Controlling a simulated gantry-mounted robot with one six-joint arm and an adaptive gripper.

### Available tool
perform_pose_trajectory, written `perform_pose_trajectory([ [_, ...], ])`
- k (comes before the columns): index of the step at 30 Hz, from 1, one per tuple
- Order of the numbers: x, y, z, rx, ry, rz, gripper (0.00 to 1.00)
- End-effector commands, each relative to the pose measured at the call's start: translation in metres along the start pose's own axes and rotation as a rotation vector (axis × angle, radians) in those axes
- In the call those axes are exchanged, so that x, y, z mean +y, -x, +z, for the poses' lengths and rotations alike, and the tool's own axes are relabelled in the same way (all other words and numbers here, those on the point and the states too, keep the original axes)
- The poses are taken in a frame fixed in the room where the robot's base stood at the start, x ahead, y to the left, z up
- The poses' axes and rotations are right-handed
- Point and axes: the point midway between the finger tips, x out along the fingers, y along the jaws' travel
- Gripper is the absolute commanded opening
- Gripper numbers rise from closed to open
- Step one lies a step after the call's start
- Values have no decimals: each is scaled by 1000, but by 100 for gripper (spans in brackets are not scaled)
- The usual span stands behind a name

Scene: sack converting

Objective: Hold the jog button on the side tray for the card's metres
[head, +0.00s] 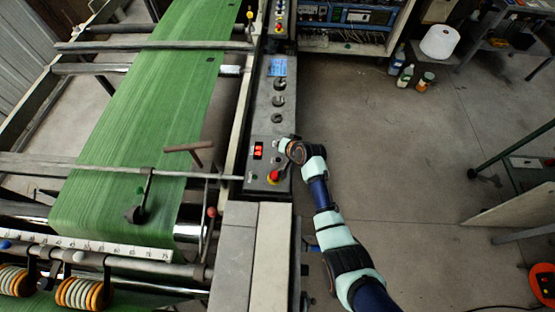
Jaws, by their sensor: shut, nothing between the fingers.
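The side tray (264,110) is a long dark panel along the right side of the machine. It carries a small red-lit display (258,151), a red mushroom button on yellow (273,176) and several round dark knobs (279,101). A blue card or label (278,67) lies near its upper end; its text is too small to read. My gripper (284,145) is shut and empty over the tray's right edge, right of the display and above the red button in the picture. I cannot tell whether it touches the panel. I cannot make out which control is the jog button; the gripper may cover it.
A green striped web (150,110) runs over rollers on the left. A bar (100,168) crosses the web and reaches the tray. A white-scaled ruler (90,246) and orange-rimmed rolls (85,293) sit at lower left.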

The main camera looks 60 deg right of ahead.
Motion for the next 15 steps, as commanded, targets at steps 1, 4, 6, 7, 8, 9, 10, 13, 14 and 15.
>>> perform_pose_trajectory([
  [1, 4, -5, 4, -1, 0, 0, 0],
  [4, 10, -13, 10, -1, 0, 0, 0],
  [6, 14, -20, 15, -1, 0, 0, 0],
  [7, 17, -23, 17, -1, 0, 0, 0],
  [8, 19, -27, 20, -1, 0, 0, 0],
  [9, 22, -31, 23, -1, 0, 0, 0],
  [10, 25, -34, 25, -1, 0, 0, 0],
  [13, 32, -45, 33, -1, 0, 0, 0],
  [14, 34, -48, 35, -1, 1, 0, 0],
  [15, 37, -51, 37, -1, 1, 0, 0],
])
